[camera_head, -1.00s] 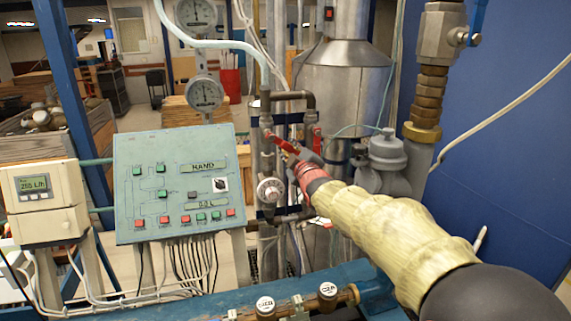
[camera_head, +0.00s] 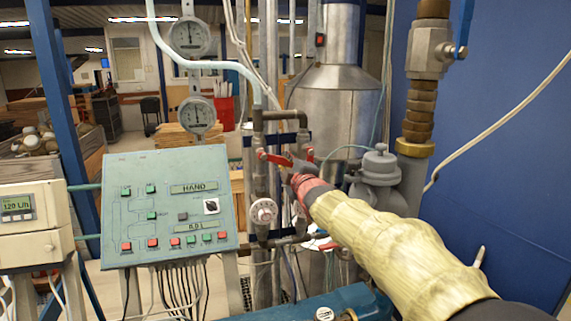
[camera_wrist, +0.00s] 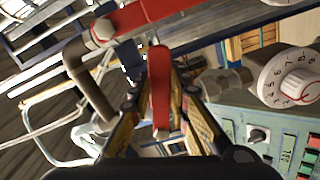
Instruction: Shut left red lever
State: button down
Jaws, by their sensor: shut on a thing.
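The left red lever (camera_head: 276,158) sits on the left pipe and points right, nearly level with a slight downward tilt to its free end. My gripper (camera_head: 297,166) is at that free end. In the wrist view the same red lever (camera_wrist: 160,85) lies between the two fingers of my gripper (camera_wrist: 160,112), which is shut on it. The fingers and my wrist partly hide the lever's end in the head view. A second red lever (camera_head: 309,154) on the right pipe hangs roughly upright, just behind my gripper. It also shows as a red bar in the wrist view (camera_wrist: 155,14).
A round white dial (camera_head: 263,211) is below the lever. The green control panel (camera_head: 165,205) stands to the left, with a meter box (camera_head: 28,215) beside it reading about 120 L/h. Two gauges (camera_head: 197,114) hang above. A grey metal fitting (camera_head: 378,168) is close to my arm's right.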

jog(key=c, duration=1.7)
grip_release()
jog(key=shift+o, duration=0.2)
